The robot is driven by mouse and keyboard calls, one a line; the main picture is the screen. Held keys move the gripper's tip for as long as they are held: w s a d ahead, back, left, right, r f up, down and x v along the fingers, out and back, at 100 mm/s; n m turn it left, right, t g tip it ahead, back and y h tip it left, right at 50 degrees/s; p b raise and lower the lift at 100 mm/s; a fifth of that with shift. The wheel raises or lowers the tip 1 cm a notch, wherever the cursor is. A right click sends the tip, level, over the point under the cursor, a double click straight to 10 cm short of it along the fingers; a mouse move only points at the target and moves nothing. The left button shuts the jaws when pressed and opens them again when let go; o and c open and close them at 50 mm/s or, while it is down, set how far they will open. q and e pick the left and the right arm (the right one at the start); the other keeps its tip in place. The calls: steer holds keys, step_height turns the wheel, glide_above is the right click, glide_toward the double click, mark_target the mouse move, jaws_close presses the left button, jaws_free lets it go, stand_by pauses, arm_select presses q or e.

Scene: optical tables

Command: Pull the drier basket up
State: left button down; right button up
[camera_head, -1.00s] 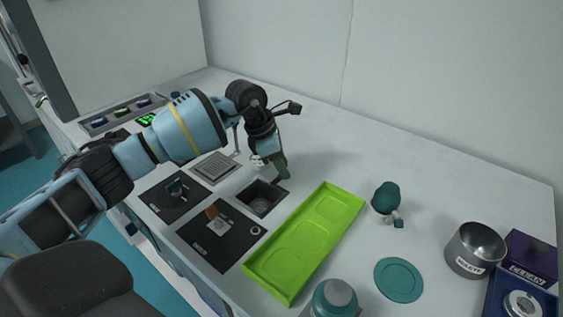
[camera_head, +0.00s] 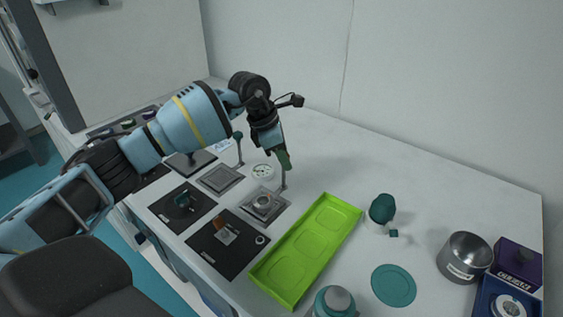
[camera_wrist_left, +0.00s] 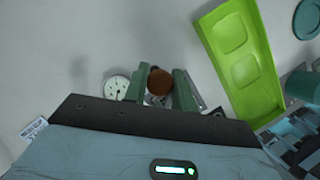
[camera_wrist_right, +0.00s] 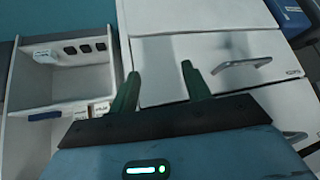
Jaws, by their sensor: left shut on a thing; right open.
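The drier basket (camera_head: 264,204) is a square metal platform with a round item on it, in the opening in front of the green tray. It sits at about the level of the table top. A thin upright rod (camera_head: 283,181) stands at its right corner. My left gripper (camera_head: 284,160) points down and is shut at the top of that rod. In the left wrist view a brown round knob (camera_wrist_left: 160,80) is between its green fingers. My right gripper (camera_wrist_right: 160,70) is open and empty in the right wrist view, with white drawer fronts beyond it.
A green tray (camera_head: 342,212) lies close to the right. A similar square metal plate (camera_head: 220,180) with a teal-knobbed rod, and a dial gauge (camera_head: 263,171), are nearby. Black mats (camera_head: 228,243) lie in front. A metal bowl (camera_head: 465,256) stands far right. The table behind is clear.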

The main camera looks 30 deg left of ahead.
arm_select(q)
steer(key=shift+w+r, duration=0.15)
steer(key=shift+r, duration=0.2)
steer(key=c, duration=1.2)
jaws_free()
steer(key=shift+o, duration=0.3)
steer(key=shift+f, duration=0.1)
steer(key=v, duration=0.7)
steer(key=shift+s+r, duration=0.25)
steer(key=shift+r, duration=0.1)
steer(key=shift+a, duration=0.15)
